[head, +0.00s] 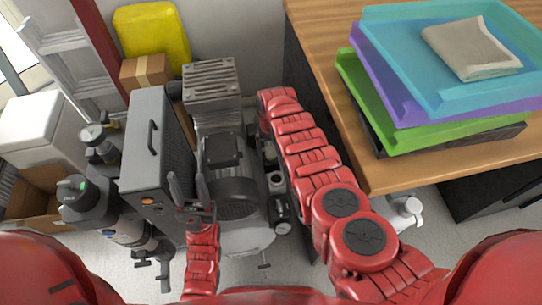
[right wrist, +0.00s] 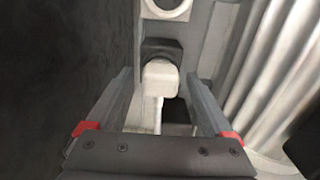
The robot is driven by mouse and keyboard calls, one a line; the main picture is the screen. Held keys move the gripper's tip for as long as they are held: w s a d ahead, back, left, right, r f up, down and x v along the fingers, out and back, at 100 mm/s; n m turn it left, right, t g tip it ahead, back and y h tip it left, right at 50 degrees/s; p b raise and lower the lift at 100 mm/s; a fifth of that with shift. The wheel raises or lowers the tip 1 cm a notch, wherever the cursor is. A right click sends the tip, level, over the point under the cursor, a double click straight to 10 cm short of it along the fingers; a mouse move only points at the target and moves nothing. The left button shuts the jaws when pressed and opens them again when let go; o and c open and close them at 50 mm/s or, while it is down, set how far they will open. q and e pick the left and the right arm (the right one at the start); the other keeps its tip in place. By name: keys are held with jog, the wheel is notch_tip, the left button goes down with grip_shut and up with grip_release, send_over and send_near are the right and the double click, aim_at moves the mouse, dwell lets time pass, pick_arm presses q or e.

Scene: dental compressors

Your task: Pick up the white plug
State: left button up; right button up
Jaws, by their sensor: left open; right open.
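The white plug (right wrist: 160,78) shows in the right wrist view, against a dark block (right wrist: 161,48), with a pale cord or stem running down from it. My right gripper (right wrist: 162,92) is open, one finger on each side of the plug, with gaps visible on both sides. In the head view my right arm reaches between the compressor and the desk; its gripper and the plug are hidden there. My left gripper (head: 187,185) is open and empty in front of the grey panel box and the compressor.
The compressor (head: 232,165) and grey panel box (head: 150,150) stand left of my right arm. The wooden desk (head: 375,170) with stacked trays (head: 440,60) bounds it on the right. A dark surface (right wrist: 70,70) and ribbed pale material (right wrist: 265,70) flank the right gripper.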

jog(key=shift+r, duration=0.1)
jog(key=shift+c, duration=1)
grip_shut()
